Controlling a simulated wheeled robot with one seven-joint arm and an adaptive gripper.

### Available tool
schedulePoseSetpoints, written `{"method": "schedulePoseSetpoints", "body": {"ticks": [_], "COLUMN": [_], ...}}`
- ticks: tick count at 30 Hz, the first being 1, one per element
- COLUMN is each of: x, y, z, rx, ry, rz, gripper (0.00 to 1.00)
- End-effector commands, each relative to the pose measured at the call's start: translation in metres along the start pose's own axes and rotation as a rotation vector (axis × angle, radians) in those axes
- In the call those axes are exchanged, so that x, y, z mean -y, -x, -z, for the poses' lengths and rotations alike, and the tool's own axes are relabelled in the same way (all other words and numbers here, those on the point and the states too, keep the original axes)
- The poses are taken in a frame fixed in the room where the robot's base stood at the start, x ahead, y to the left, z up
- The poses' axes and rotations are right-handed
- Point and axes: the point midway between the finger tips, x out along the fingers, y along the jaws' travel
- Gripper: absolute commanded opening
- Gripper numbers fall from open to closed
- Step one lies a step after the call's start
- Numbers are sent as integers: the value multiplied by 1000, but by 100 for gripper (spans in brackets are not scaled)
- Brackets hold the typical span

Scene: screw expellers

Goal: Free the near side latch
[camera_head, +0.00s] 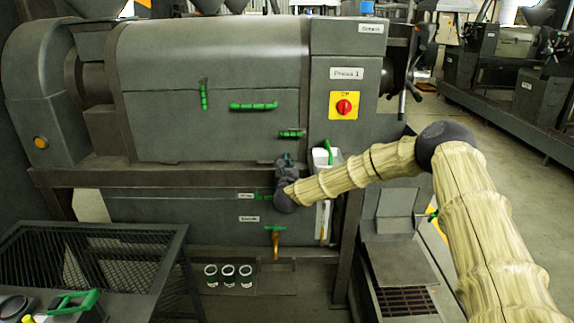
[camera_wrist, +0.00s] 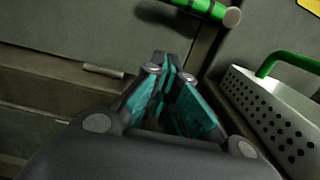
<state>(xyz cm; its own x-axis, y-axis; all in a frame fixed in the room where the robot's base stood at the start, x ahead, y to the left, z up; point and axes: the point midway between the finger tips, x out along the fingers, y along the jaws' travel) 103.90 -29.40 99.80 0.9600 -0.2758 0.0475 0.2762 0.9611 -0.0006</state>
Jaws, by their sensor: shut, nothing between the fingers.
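The press has a large grey side cover (camera_head: 205,75) with several green handles on it. One upright green handle (camera_head: 203,95) is at its left and a longer level green handle (camera_head: 253,106) is in its middle. A short green latch handle (camera_head: 291,134) sits at the cover's lower right; I cannot tell for certain which is the near side latch. My gripper (camera_head: 288,160) is just below the short handle, shut and empty. In the wrist view my gripper (camera_wrist: 168,72) is apart from a green bar (camera_wrist: 212,10) with a metal end, above it.
A perforated white container (camera_wrist: 270,115) with a green handle stands close on the right. A red switch (camera_head: 344,105) on a yellow plate is above. A green tap handle (camera_head: 275,229) and several cups (camera_head: 228,275) are below. A mesh table (camera_head: 168,262) stands at lower left.

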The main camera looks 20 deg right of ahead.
Motion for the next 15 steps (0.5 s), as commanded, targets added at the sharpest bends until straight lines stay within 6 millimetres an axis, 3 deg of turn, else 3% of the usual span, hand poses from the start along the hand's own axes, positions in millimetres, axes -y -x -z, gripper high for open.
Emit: {"method": "schedulePoseSetpoints", "body": {"ticks": [8, 15], "x": [0, 0], "y": [-39, -44], "z": [-7, -33], "rx": [3, 1], "ry": [0, 0], "rz": [1, -1], "gripper": [0, 0]}}
